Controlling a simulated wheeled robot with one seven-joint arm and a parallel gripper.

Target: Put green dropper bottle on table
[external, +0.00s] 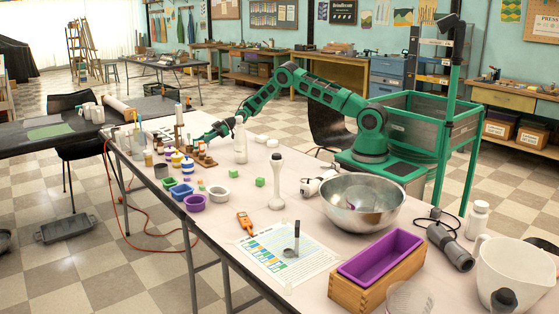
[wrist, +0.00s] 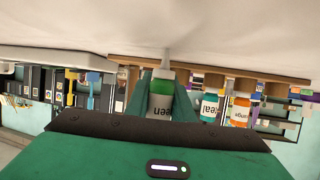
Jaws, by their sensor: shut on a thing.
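The green dropper bottle (wrist: 160,103) is upright between the two fingers of my gripper (wrist: 161,108) in the wrist view, which is upside down. It has a green band, a pale tip and a label reading "een". My gripper is shut on it. A wooden rack (wrist: 230,72) is close behind the bottle; I cannot tell whether the bottle still touches it. In the external view my gripper (external: 198,141) is low over the far left part of the table (external: 225,228), beside the rack (external: 204,160). The bottle is too small to make out there.
A teal bottle (wrist: 210,105) and an orange bottle (wrist: 239,110) stand by the rack. A white bottle (external: 240,142) stands right of my gripper. Colored pots, including a blue one (external: 181,191), are in front. A steel bowl (external: 361,204) and purple mold (external: 381,257) are farther right.

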